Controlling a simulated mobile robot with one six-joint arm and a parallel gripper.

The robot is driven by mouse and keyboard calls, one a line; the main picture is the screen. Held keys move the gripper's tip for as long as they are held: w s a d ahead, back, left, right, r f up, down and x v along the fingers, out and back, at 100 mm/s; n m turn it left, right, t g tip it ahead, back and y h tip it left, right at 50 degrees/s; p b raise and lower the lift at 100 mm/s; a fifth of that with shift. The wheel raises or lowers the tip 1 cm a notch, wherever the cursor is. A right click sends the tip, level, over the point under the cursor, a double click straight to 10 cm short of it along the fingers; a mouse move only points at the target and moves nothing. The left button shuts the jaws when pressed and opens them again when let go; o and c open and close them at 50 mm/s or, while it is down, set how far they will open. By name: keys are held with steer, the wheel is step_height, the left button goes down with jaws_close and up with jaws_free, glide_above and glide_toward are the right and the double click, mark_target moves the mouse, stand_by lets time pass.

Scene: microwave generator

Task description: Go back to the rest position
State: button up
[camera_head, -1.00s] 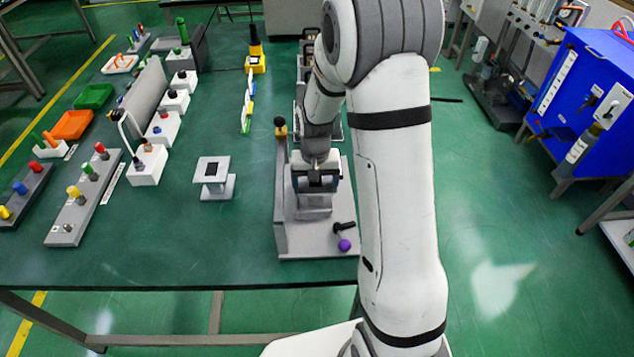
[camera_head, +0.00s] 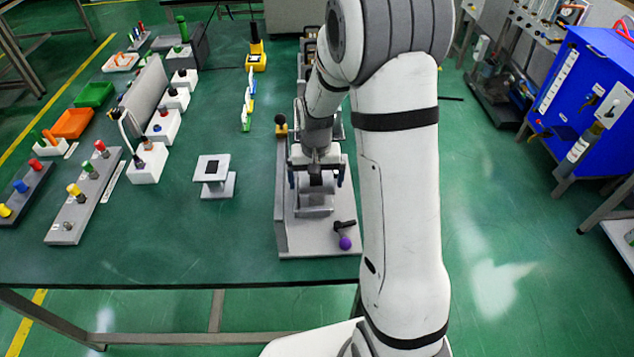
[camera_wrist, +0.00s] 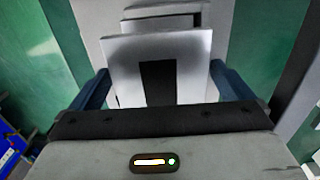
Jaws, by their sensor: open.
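My gripper (camera_head: 316,180) is at the end of my arm, over the grey device (camera_head: 314,234) near the front edge of the green table. The wrist view shows my gripper (camera_wrist: 160,88) with its two dark blue fingers wide apart. A light plate with a black strip (camera_wrist: 190,55) stands between the fingers, with a gap to each finger. Part of the device is hidden behind my gripper and arm.
A grey-white stand (camera_head: 214,178) is left of the device. White switch boxes (camera_head: 150,162), grey peg boards (camera_head: 84,196), an orange tray (camera_head: 73,124) and a green tray (camera_head: 94,94) lie further left. A purple-knobbed lever (camera_head: 345,242) is at the device's front right. A blue cabinet (camera_head: 590,95) stands right.

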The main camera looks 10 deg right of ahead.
step_height(320, 180, up, 6)
steer(key=shift+r, duration=0.2)
steer(key=s+r+n+t, duration=0.1)
steer(key=s+r, duration=0.4)
steer(key=s, duration=0.5)
steer(key=s+r+n+t, duration=0.1)
steer(key=s+r, duration=0.5)
steer(key=s, duration=0.4)
steer(key=shift+s+d+r+t, duration=0.15)
steer(key=shift+s+d+t, duration=0.15)
steer(key=shift+s, duration=0.1)
